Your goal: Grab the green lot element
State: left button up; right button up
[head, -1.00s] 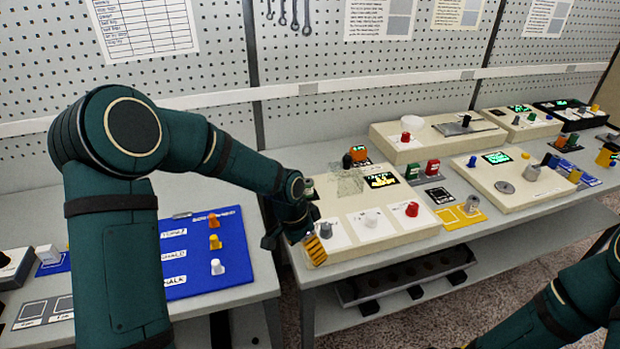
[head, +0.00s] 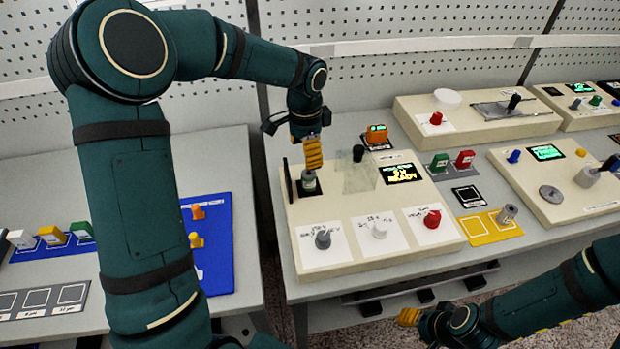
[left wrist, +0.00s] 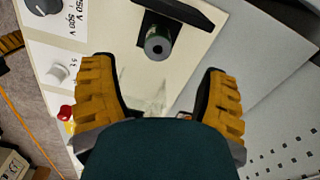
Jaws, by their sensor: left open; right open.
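A small green cylinder with a pale top (head: 309,183) stands at a black bracket on the left of the cream winding panel (head: 310,262). It also shows in the left wrist view (left wrist: 157,42), end-on, with a dark hole in its top. My left gripper (head: 313,153) is open with yellow fingers, just above the cylinder in the head view. In the left wrist view its fingers (left wrist: 158,85) are spread, with the cylinder beyond them and nothing held. A green block (head: 440,163) stands beside a red one farther right. My right gripper (head: 410,317) is open and empty at the lower right.
A blue board (head: 217,265) lies on the left table, with a green-topped block (head: 82,231) farther left. A gap separates the two tables.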

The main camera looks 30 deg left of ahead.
aim_at(310, 173)
pick_arm(q)
notch_tip(310, 173, down, 5)
jog(key=shift+w+r, duration=0.1)
jog(key=shift+w+d+f+b, duration=0.1)
jog(key=shift+d+f+b, duration=0.1)
jog(key=shift+f, duration=0.7)
jog(key=shift+d+f+b, duration=0.1)
jog(key=shift+f+b, duration=0.15)
jog(key=shift+f, duration=0.65)
jog(key=shift+w+d+f+b, duration=0.1)
jog(key=shift+f+b, duration=0.1)
jog(key=shift+f, duration=0.7)
grip_shut()
